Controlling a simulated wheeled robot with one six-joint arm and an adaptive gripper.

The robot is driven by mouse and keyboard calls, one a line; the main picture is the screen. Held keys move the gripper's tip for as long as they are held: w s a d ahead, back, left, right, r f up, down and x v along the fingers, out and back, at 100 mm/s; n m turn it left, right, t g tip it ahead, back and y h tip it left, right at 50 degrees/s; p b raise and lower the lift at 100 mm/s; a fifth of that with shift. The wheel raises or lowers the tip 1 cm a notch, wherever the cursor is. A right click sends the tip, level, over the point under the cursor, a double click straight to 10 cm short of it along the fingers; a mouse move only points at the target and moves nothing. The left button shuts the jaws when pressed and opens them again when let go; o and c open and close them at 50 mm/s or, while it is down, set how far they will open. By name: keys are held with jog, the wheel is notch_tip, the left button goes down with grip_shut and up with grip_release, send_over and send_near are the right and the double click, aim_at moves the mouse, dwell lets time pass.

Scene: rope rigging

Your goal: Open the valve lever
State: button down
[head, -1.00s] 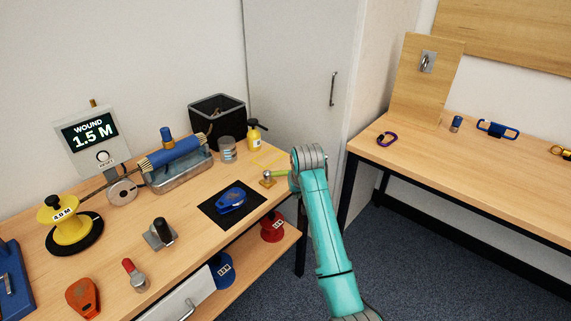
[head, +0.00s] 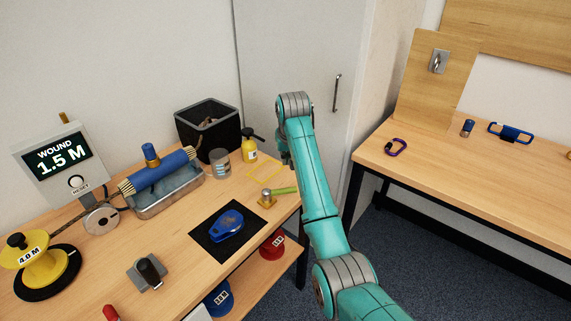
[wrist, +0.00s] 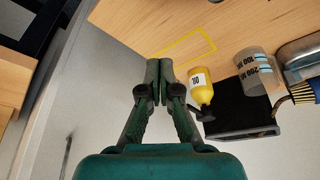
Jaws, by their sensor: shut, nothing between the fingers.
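The valve (head: 266,201) is a small brass fitting near the right edge of the left workbench. Its green lever (head: 284,191) points right, towards the bench edge. My gripper (wrist: 159,70) shows in the wrist view with its dark green fingers together and nothing between them. In the head view my teal arm rises just right of the lever, and its wrist end is above and behind the valve. The gripper there is mostly hidden by the arm. The lever looks apart from the arm. The valve is not seen in the wrist view.
Near the valve are a yellow outline (head: 264,170), a yellow bottle (head: 249,153), a jar (head: 220,163), a black bin (head: 208,142) and a blue device (head: 227,226) on a black mat. A grey cabinet (head: 290,60) stands behind. A second bench (head: 440,165) is at right.

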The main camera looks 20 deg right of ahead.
aim_at(281, 193)
jog(key=x, duration=0.9)
jog(key=shift+s, duration=0.15)
jog(key=shift+s+a+f, duration=0.1)
jog(key=shift+s+f, duration=0.05)
jog(key=shift+s, duration=0.8)
jog(key=shift+s+a+f, duration=0.1)
jog(key=shift+s, duration=0.85)
